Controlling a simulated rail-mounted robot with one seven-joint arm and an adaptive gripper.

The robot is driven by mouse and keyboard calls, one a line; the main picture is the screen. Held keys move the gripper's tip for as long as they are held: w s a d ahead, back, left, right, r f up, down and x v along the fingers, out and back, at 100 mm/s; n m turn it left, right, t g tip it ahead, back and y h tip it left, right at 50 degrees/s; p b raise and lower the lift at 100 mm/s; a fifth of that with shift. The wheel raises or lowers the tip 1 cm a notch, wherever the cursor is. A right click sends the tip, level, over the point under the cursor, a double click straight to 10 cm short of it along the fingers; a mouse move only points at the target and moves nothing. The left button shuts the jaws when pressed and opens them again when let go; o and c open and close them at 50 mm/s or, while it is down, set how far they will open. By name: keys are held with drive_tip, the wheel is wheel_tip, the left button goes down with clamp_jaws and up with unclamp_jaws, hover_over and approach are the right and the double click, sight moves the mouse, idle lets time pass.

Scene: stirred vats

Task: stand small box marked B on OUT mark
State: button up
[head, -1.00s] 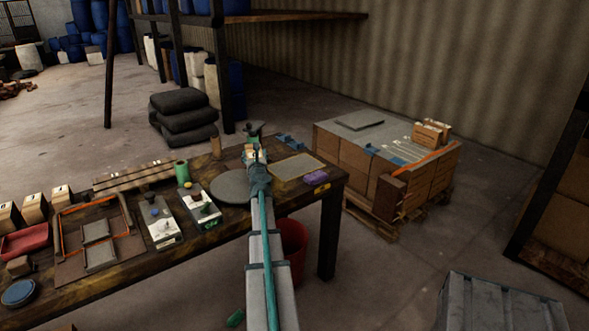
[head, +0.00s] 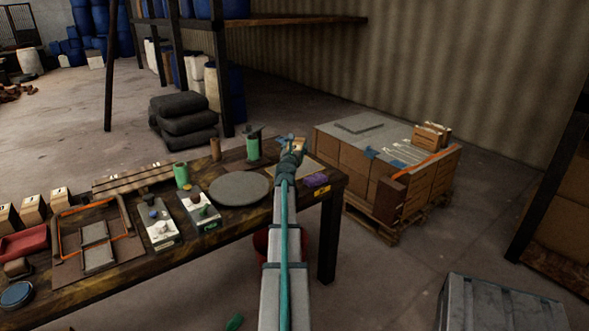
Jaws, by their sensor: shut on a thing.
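My gripper (head: 294,146) is at the far right part of the wooden table, shut on a small tan box (head: 299,145). My gripper and arm hide much of the box, and no letter on it can be read. A pale, thin-framed rectangle (head: 312,171) lies on the table just below and right of my gripper, partly covered by the arm. I cannot tell whether it is the OUT mark, as no lettering is legible. I cannot tell whether the box touches the table.
Control boxes (head: 158,226), an orange-edged tray (head: 70,266) and several small boxes (head: 33,209) are left. A loaded pallet (head: 355,160) stands beyond the table's right end.

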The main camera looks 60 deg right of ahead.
drive_tip(key=w+d+f, duration=0.1)
drive_tip(key=d, duration=0.1)
drive_tip(key=w+d+f+b, duration=0.1)
drive_tip(key=d, duration=0.2)
drive_tip(key=w+d+f+b, duration=0.1)
drive_tip(key=d, duration=0.1)
drive_tip(key=shift+w+d+f, duration=0.35)
drive_tip(key=shift+w+f, duration=0.05)
drive_tip(key=d+f+b, duration=0.1)
drive_tip(key=w+d+f+b, duration=0.1)
drive_tip(key=f, duration=0.1)
drive_tip(key=w+d+f+b, duration=0.1)
drive_tip(key=d+f, duration=0.1)
drive_tip(key=shift+f, duration=0.1)
drive_tip(key=f+b, duration=0.1)
drive_tip(key=f, duration=0.2)
drive_tip(key=shift+w+d+b, duration=0.2)
drive_tip(key=shift+d+b, duration=0.15)
drive_tip(key=shift+d, duration=0.05)
drive_tip(key=shift+f, duration=0.45)
drive_tip(key=shift+f, duration=0.1)
drive_tip(key=o, duration=1.7)
